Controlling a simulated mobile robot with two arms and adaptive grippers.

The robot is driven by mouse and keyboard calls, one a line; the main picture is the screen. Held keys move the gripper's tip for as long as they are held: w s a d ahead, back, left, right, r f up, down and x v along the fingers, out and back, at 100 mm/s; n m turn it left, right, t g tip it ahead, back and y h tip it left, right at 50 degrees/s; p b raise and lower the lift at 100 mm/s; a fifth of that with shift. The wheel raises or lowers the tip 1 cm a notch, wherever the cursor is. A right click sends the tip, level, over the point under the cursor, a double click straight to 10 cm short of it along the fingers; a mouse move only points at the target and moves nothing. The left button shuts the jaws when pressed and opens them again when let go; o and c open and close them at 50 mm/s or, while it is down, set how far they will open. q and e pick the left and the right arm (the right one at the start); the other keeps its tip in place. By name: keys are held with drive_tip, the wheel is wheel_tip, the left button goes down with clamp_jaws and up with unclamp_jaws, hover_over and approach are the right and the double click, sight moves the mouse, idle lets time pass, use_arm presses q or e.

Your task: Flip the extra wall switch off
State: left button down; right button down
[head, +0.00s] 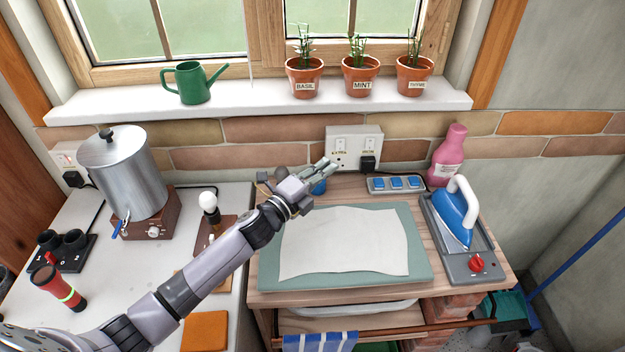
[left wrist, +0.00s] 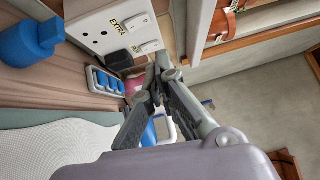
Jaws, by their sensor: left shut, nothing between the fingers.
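A white double wall socket (head: 371,137) is mounted on the brick band below the sill. It has two white rocker switches at its top. The left one, the extra switch (head: 341,143), is labelled EXTRA; it also shows beside that label in the left wrist view (left wrist: 137,22). I cannot tell surely which way its rocker is tilted. My left gripper (head: 331,165) is shut and empty, just below and in front of the socket's left part. Its fingertips (left wrist: 154,82) also show in the left wrist view, apart from the switch. My right gripper is not in view.
A black plug (head: 367,163) sits in the socket's right outlet. A blue switch strip (head: 396,184), pink bottle (head: 448,155) and iron (head: 455,215) stand to the right. A blue object (head: 319,187) is under the gripper. Potted herbs (head: 360,77) stand on the sill above.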

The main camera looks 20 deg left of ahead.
use_arm(q)
drive_tip(key=s, duration=0.1)
drive_tip(key=s+a, duration=0.1)
drive_tip(key=s, duration=0.2)
drive_tip(key=shift+s+a+r+b, duration=0.2)
drive_tip(key=shift+s+r+b, duration=0.05)
drive_tip(key=shift+r+b, duration=0.1)
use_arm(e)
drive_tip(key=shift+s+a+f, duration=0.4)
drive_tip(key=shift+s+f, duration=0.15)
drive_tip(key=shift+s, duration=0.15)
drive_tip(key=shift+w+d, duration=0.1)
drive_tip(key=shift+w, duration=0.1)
